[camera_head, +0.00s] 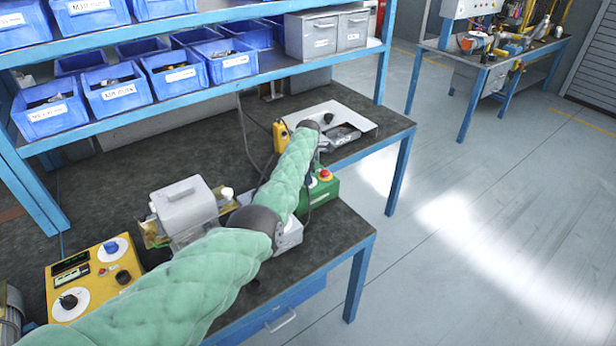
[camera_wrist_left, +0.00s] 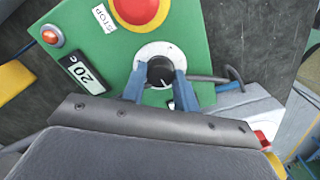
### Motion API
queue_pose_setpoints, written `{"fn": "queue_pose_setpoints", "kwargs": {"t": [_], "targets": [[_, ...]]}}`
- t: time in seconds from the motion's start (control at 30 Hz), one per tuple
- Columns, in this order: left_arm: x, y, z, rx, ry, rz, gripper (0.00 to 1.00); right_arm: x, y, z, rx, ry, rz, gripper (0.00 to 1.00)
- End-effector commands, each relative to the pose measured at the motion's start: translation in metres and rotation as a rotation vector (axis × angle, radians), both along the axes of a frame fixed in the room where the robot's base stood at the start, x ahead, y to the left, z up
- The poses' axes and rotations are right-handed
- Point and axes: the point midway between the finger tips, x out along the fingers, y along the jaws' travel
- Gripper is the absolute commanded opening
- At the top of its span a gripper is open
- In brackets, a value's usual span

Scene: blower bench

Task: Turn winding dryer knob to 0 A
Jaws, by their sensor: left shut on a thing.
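A green box (camera_wrist_left: 185,30) carries a red STOP button (camera_wrist_left: 141,8), a small display (camera_wrist_left: 86,76) that seems to read 20, an orange-red lamp (camera_wrist_left: 51,36) and a black knob (camera_wrist_left: 161,71) on a white dial. My left gripper (camera_wrist_left: 158,80) has its blue fingers on either side of the knob, shut on it. The dial markings are too small to read. In the head view the green box (camera_head: 325,188) stands near the bench's right edge, partly behind my left arm. My left gripper (camera_head: 309,181) points down at it there. My right gripper is not in view.
A yellow instrument (camera_head: 88,268) with a blue and a black knob lies at the left of the bench. A white-grey container (camera_head: 184,205) stands left of my forearm. A pale plate (camera_head: 363,119) lies at the back. Cables run near the green box. Shelves with blue bins (camera_head: 116,95) overhang the bench.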

Motion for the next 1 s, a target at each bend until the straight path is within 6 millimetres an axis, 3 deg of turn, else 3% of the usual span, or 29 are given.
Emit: {"fn": "queue_pose_setpoints", "kwargs": {"t": [0.2,0.5,0.73,1.0], "targets": [[0.002,-0.001,0.002,-0.003,-0.006,0.202,0.07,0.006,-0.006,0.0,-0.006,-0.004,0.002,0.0],[0.002,0.0,0.002,-0.002,-0.006,0.446,0.07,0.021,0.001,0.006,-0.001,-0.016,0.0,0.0],[0.002,0.0,0.003,-0.001,-0.006,0.568,0.07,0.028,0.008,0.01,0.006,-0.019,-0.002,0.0],[0.002,0.0,0.003,-0.002,-0.005,0.634,0.07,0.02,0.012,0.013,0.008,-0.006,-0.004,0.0]]}}
